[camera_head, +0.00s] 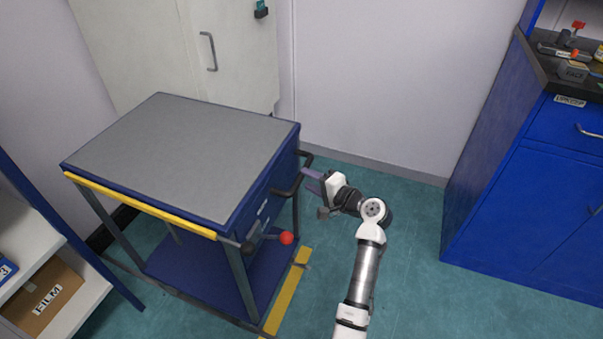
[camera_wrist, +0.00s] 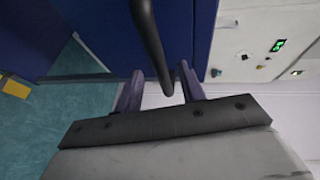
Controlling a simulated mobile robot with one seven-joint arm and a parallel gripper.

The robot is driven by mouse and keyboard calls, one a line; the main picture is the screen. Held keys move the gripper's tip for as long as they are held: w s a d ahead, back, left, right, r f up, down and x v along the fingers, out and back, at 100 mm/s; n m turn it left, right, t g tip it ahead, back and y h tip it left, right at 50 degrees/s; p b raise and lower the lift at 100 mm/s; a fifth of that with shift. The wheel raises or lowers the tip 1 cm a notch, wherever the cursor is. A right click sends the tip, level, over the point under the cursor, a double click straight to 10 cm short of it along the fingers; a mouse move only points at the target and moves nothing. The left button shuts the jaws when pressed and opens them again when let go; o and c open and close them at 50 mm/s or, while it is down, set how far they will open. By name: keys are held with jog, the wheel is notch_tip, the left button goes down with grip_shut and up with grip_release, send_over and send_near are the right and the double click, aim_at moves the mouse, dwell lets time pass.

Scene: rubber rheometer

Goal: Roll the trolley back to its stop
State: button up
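The trolley (camera_head: 190,150) has a grey top, a blue frame, a yellow front edge and a lower blue shelf. It stands at the left in the head view. A dark bar handle (camera_head: 287,191) sticks out of its right side. A lever with a red knob (camera_head: 287,238) sits lower on that side, nearer the front. My gripper (camera_head: 312,180) is at the handle. In the wrist view the dark handle bar (camera_wrist: 150,40) runs down between the two spread fingers (camera_wrist: 160,70), with a gap visible on both sides. Part of the handle is hidden behind my gripper in the head view.
A yellow floor strip (camera_head: 287,292) lies by the trolley's right front leg. A blue cabinet (camera_head: 530,200) with a dark worktop stands at the right. White shelves with a FILM box (camera_head: 45,300) are at the lower left. A pale cabinet (camera_head: 190,50) stands behind. Green floor is clear between.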

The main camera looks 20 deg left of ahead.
aim_at(301, 176)
jog(key=shift+x, duration=2.15)
jog(key=shift+c, duration=0.3)
grip_shut()
